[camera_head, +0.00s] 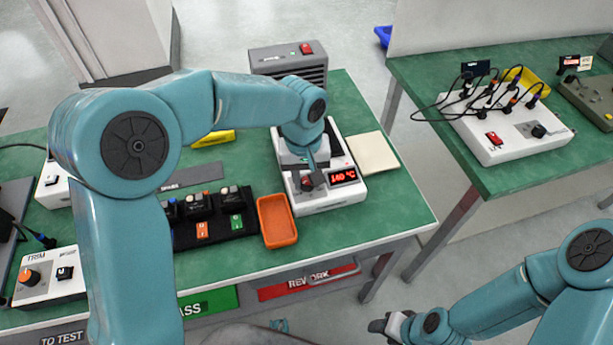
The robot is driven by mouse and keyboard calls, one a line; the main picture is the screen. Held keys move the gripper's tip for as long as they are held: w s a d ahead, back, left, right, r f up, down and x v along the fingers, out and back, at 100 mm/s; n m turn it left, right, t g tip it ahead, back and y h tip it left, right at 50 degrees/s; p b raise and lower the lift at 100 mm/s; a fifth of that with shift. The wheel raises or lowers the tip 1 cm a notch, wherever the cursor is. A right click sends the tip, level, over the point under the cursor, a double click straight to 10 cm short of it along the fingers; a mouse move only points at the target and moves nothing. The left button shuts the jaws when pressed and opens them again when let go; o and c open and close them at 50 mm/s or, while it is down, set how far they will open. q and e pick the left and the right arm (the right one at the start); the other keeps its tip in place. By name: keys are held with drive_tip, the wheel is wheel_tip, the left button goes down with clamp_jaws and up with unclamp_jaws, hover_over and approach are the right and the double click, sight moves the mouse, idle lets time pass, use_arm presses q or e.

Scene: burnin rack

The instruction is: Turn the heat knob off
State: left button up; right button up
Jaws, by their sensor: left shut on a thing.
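The heat station is a white box (330,201) on the green bench, with a lit red display (343,176) that seems to read 140 °C. The heat knob (306,184) is on its front panel, left of the display, mostly hidden by my gripper. My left gripper (312,178) points down from above and is shut on the knob. The knob's pointer and marks cannot be made out. My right gripper (380,326) is low in the picture, off the bench front and far from the station; its jaws are too small to read.
An orange tray (278,221) and a black holder (246,229) with small modules stand left of the station. A beige pad (373,153) lies to its right. A grey vented unit (289,64) stands behind. A second bench (470,165) holds a wired white box (510,130).

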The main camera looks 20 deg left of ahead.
sight(303, 182)
use_arm(q)
drive_tip(key=shift+s+f, duration=0.15)
idle(0.3)
drive_tip(key=o, duration=1.1)
drive_tip(key=shift+c, duration=0.2)
drive_tip(key=shift+r, duration=0.3)
wheel_tip(303, 182, up, 16)
drive_tip(key=p, duration=0.2)
drive_tip(key=shift+a, duration=0.35)
drive_tip(key=shift+f, duration=0.1)
